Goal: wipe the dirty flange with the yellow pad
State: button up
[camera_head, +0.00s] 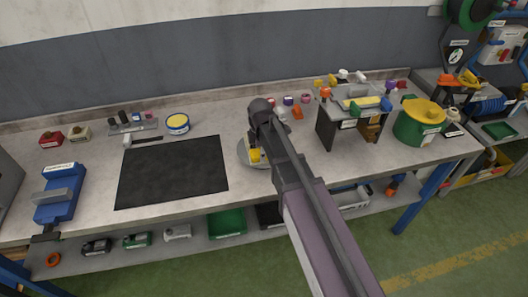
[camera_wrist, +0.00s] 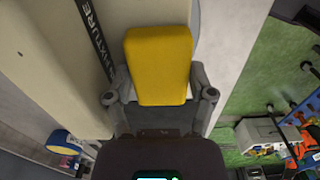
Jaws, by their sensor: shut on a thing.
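My gripper (camera_wrist: 158,85) is shut on the yellow pad (camera_wrist: 160,55), with one finger on each side of it in the wrist view.
A black mat (camera_head: 172,172) lies left of the disc, with a yellow-and-blue tin (camera_head: 177,124) behind it. A blue vise (camera_head: 62,193) stands at the far left. A small raised stand (camera_head: 335,126) and a green pot (camera_head: 420,122) are on the right. A strip marked FIXTURE (camera_wrist: 90,30) runs beside the pad.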

jog(key=shift+a, duration=0.15)
jog(key=shift+s+a, duration=0.25)
jog(key=shift+a, duration=0.7)
jog(key=shift+d, duration=0.15)
jog(key=shift+w+d, duration=0.25)
jog(key=shift+d, duration=0.65)
jog(key=shift+d, duration=0.2)
jog(key=shift+w+d, duration=0.35)
jog(key=shift+d, duration=0.45)
jog(key=shift+r, duration=0.1)
